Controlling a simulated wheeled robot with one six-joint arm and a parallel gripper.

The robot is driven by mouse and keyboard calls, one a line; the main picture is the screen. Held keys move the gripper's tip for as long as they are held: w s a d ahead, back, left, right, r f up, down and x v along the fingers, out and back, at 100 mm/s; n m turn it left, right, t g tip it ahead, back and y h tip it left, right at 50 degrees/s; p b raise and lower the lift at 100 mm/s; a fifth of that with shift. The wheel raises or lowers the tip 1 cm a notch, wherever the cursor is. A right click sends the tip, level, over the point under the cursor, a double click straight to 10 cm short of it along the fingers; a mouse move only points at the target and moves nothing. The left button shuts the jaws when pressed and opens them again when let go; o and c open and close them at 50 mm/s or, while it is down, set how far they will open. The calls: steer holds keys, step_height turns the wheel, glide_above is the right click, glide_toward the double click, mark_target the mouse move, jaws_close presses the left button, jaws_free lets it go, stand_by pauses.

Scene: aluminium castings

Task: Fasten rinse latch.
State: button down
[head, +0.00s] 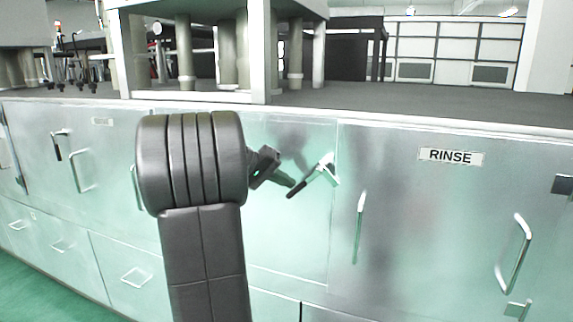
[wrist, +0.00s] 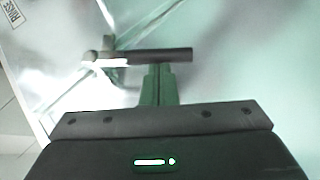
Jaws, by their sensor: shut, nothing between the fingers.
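The rinse latch (head: 325,167) has a bright metal body at the seam left of the door labelled RINSE (head: 450,156). Its black-gripped lever points down and left in the head view. In the wrist view the latch's black grip (wrist: 168,55) lies across the picture, with its metal pivot (wrist: 103,57) at the left. My gripper (head: 289,182) is beside the lever's black end, and its fingers (wrist: 159,72) are shut just below the grip in the wrist view. They hold nothing. I cannot tell whether they touch the lever. My arm hides part of the cabinet front.
A second black-gripped latch (head: 57,144) is on a door at the left. Vertical door handles (head: 360,225) and (head: 515,252) stand out from the metal fronts. Several drawers with handles lie below. The grey worktop (head: 420,106) edge runs above the doors.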

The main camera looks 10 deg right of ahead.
mark_target(292, 195)
steer(key=f+h+b, duration=0.1)
steer(key=d+f+n+g+h+b, duration=0.1)
steer(key=b, duration=0.1)
steer(key=s+f+h+b, duration=0.1)
steer(key=shift+d+f+n+h, duration=0.3)
steer(key=shift+f+n+h, duration=0.1)
steer(key=shift+s+d+f+n+g+h+b, duration=0.1)
steer(key=shift+s+d+f+n+h+b, duration=0.2)
steer(key=shift+b, duration=0.35)
steer(key=shift+s+d+f+n+g+h+b, duration=0.1)
steer(key=shift+s+d+h+b, duration=0.1)
steer(key=shift+d+h+b, duration=0.35)
steer(key=shift+s+d+f+n+g+h+b, duration=0.15)
steer(key=shift+s+d+n+h+b, duration=0.1)
steer(key=shift+b, duration=0.5)
